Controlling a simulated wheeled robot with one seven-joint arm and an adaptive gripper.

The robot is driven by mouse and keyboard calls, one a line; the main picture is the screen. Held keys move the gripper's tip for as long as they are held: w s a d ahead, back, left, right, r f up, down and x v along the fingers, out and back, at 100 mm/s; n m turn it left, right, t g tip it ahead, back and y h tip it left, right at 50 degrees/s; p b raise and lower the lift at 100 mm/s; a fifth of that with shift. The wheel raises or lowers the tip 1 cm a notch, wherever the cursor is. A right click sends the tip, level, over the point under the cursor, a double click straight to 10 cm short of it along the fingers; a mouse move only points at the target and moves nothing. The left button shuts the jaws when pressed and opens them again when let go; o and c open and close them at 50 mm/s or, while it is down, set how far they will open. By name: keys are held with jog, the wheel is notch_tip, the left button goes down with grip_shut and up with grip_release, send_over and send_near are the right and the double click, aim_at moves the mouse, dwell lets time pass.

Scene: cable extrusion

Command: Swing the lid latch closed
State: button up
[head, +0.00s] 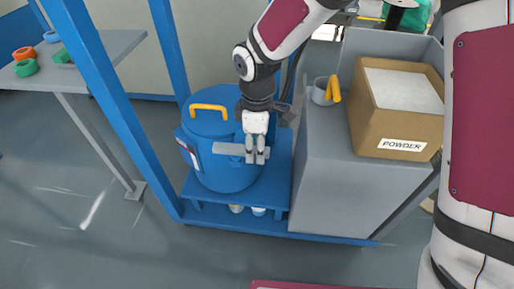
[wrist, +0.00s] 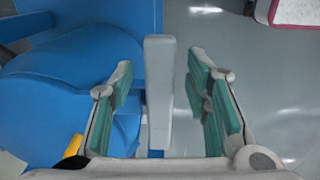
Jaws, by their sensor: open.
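The blue drum (head: 218,172) stands on a blue frame, with its blue lid (head: 207,123) on top and a yellow handle (head: 209,107) on the lid. The lid latch (head: 228,149) is a pale grey bar that lies across the drum's near side in the head view. My gripper (head: 256,158) is at the bar's right end, fingers pointing down. In the wrist view the latch bar (wrist: 159,75) runs between my two open green-padded fingers, with a visible gap on each side.
A grey cabinet (head: 330,190) stands close to the right of my gripper, bearing a cardboard powder box (head: 365,125) and a grey cup (head: 320,92). Blue posts (head: 110,100) rise left of the drum. A grey table (head: 95,50) with coloured rings is farther left.

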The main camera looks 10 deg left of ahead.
jog(key=shift+f, duration=0.1)
grip_shut()
jog(key=shift+s, duration=0.1)
dwell(0.3)
jog(key=m, duration=0.1)
jog(key=s+m, duration=0.1)
jog(key=m, duration=0.1)
jog(key=shift+s+a+m+p, duration=0.2)
jog(key=shift+s+m+p, duration=0.1)
jog(key=shift+m+p, duration=0.1)
jog(key=s+a+m+p, duration=0.3)
jog(key=a+m, duration=0.2)
jog(key=m, duration=0.9)
jog(key=shift+s+a, duration=0.2)
jog(key=shift+s, duration=0.1)
jog(key=shift+a, duration=0.1)
